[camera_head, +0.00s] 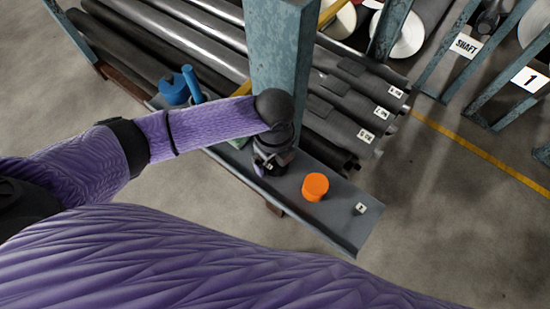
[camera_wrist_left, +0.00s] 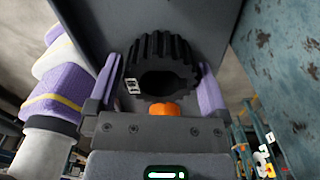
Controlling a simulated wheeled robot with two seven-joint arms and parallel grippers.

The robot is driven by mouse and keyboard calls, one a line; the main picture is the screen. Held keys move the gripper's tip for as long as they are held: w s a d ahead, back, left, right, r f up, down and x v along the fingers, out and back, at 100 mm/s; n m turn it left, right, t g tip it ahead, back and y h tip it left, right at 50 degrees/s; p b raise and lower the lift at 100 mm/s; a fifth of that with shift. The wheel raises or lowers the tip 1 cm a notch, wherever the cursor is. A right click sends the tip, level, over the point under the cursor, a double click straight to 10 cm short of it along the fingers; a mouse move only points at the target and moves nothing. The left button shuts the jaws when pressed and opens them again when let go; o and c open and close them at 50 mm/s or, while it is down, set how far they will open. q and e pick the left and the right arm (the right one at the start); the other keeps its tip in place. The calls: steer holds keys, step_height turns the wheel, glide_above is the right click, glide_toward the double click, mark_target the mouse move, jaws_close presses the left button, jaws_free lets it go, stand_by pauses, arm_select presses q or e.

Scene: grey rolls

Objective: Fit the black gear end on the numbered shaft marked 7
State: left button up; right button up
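The black gear end (camera_wrist_left: 152,50), toothed with a dark central opening and a small white tag, lies between the two purple fingers of my left gripper (camera_wrist_left: 160,88). The fingers are spread wide on both sides of it; whether both press on it cannot be told. In the head view my left gripper (camera_head: 270,165) points down over the grey shelf tray (camera_head: 325,222), by the blue-grey post. Grey rolls (camera_head: 345,122) with white number tags (camera_head: 366,135) lie behind; the numbers are too small to read, so the shaft marked 7 cannot be picked out. My right gripper is out of view.
An orange cylinder (camera_head: 315,187) stands on the tray right of my left gripper, and orange shows below the gear in the wrist view (camera_wrist_left: 163,109). A small tag (camera_head: 360,208) is at the tray's right end. The upright post (camera_head: 280,50) is close behind the gripper. Blue objects (camera_head: 178,88) stand left.

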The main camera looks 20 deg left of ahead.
arm_select(q)
steer(key=shift+r, duration=0.15)
steer(key=c, duration=1.3)
